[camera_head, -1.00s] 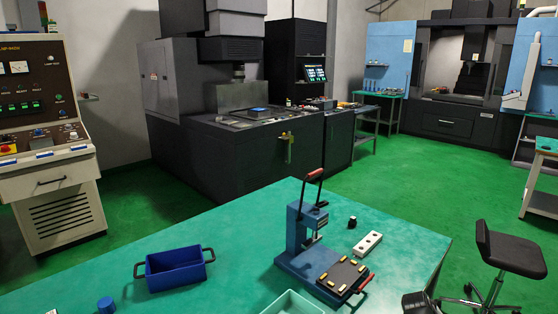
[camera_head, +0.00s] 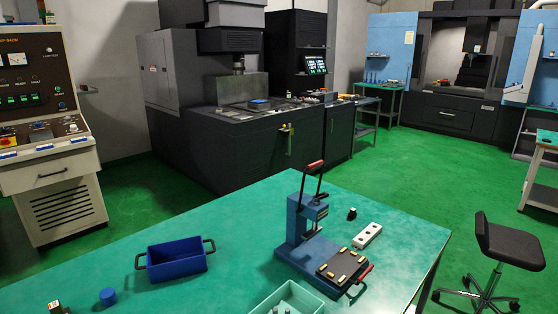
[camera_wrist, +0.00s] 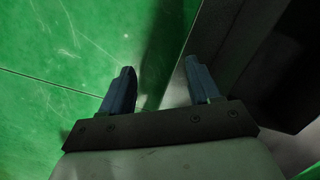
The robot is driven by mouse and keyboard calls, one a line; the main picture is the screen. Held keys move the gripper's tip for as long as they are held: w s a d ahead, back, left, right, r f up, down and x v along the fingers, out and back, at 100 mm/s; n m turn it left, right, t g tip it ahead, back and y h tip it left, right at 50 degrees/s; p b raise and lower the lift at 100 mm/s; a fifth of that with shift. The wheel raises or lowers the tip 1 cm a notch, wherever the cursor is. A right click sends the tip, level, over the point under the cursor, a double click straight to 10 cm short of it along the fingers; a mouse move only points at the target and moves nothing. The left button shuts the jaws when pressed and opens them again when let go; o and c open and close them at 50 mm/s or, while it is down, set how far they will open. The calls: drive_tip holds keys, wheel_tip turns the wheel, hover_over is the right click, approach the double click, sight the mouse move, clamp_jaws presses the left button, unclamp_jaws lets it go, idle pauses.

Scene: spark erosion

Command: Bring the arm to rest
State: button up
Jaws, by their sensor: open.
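My gripper (camera_wrist: 158,80) shows in the wrist view. Its two blue-grey fingers stand apart with nothing between them. Below it is green floor (camera_wrist: 60,60), and a dark upright surface (camera_wrist: 260,75) lies close on the right. I cannot tell what that surface belongs to. The head view does not show my gripper or arm.
The green table (camera_head: 215,230) carries a blue bin (camera_head: 176,262), a blue press (camera_head: 305,225) with a red-tipped lever, a white block (camera_head: 367,236), a pale green tray (camera_head: 262,308) and a blue cap (camera_head: 108,297). A black stool (camera_head: 500,245) stands to the right. Open floor (camera_head: 400,165) lies behind.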

drive_tip(key=s+a+f+n+g, duration=0.1)
drive_tip(key=s+a+f+g, duration=0.1)
drive_tip(key=s, duration=0.6)
drive_tip(key=s+a+f+n+g, duration=0.2)
drive_tip(key=s+a+f+g, duration=0.1)
drive_tip(key=s+a, duration=0.4)
drive_tip(key=shift+s+a+f, duration=0.3)
drive_tip(key=shift+s+f, duration=0.3)
drive_tip(key=shift+s, duration=0.4)
